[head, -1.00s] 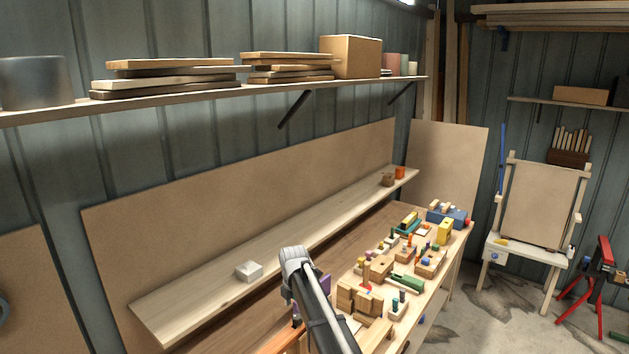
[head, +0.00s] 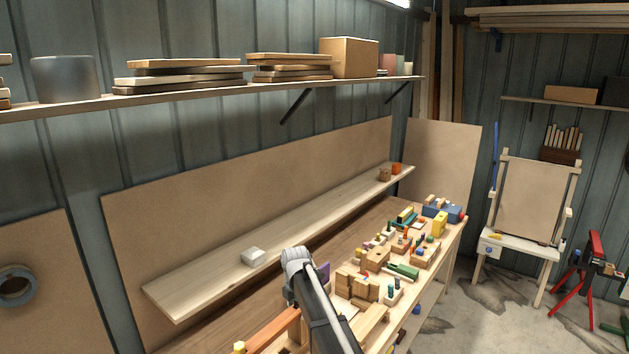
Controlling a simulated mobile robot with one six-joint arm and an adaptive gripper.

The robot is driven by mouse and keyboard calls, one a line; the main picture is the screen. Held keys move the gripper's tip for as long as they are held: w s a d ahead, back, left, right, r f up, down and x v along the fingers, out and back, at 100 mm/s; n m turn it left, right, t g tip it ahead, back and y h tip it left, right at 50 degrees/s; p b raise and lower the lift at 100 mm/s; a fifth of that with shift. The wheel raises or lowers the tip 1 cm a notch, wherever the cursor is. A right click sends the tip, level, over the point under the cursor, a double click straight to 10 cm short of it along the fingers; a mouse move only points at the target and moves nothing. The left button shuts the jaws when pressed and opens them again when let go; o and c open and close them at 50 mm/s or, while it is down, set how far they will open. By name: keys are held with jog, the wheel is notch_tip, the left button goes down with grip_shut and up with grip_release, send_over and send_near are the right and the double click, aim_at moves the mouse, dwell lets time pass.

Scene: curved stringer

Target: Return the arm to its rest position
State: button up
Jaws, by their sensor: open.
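My arm (head: 318,305) rises from the bottom edge in the head view, with its grey rounded joint (head: 296,259) in front of the workbench. I cannot make out my gripper; it is out of the picture or hidden behind my arm. No object held by it can be seen.
The workbench (head: 330,230) carries several wooden blocks and coloured toys, with a green piece (head: 402,271) and a yellow block (head: 439,224). An easel (head: 538,200) and red stand (head: 591,262) are right. Floor (head: 480,320) shows between.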

jog(key=s+d+f+m+b, duration=0.9)
jog(key=s+d+m, duration=0.2)
jog(key=s+m, duration=0.1)
jog(key=s+d+f+m+b, duration=0.8)
jog(key=s+d+m, duration=0.3)
jog(key=s+m, duration=0.2)
jog(key=shift+d+f+m+b, duration=0.3)
jog(key=shift+f+m+b, duration=0.15)
jog(key=shift+f, duration=0.2)
jog(key=shift+s, duration=0.1)
